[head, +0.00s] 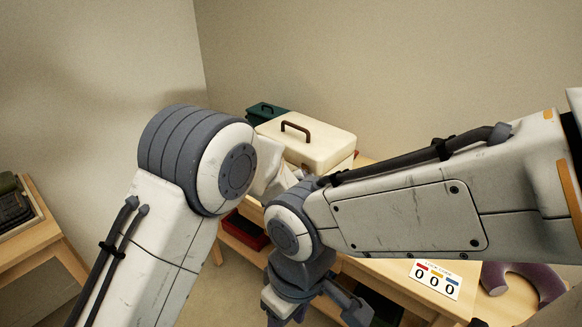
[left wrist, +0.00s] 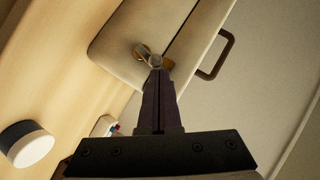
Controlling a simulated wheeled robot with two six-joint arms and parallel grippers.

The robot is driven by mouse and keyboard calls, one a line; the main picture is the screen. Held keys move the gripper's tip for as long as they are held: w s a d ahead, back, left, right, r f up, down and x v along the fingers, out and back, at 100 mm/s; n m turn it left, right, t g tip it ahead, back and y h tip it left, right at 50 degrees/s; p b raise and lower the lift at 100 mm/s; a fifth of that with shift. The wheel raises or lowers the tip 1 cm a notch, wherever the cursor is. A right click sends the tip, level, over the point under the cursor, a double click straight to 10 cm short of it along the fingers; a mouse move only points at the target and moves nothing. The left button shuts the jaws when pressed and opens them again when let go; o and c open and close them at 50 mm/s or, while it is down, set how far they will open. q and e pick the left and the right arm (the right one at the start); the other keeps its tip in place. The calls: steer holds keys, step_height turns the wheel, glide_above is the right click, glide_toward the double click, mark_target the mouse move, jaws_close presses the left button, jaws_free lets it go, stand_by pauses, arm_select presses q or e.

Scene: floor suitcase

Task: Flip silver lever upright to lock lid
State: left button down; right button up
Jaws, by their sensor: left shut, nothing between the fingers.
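The cream case (head: 325,148) stands on the wooden table, its lid down, with a brown handle on top. In the left wrist view the case (left wrist: 115,45) shows a dark seam, its handle (left wrist: 228,45) and a small silver lever (left wrist: 143,50) by a brass-coloured fitting (left wrist: 168,62). The lever is tilted and partly covered. My left gripper (left wrist: 157,72) is shut and empty, its fingertips at the lever; I cannot tell if they touch. In the head view my arms hide it and the lever. My right gripper (head: 292,306) is low in front of the table, partly cut off.
A dark green box (head: 266,112) stands behind the case. A number card (head: 437,280) and a purple curved cushion (head: 530,284) lie to the right. A red bin (head: 246,231) sits below. In the left wrist view a white, dark-banded cylinder (left wrist: 30,150) stands on the tabletop.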

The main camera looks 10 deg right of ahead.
arm_select(q)
steer(key=shift+w+a+r+g+p, duration=0.1)
steer(key=shift+r+g+p, duration=0.2)
steer(key=shift+r+p, duration=0.6)
arm_select(e)
step_height(320, 180, up, 3)
steer(key=shift+a+f, duration=0.15)
steer(key=shift+f, duration=0.05)
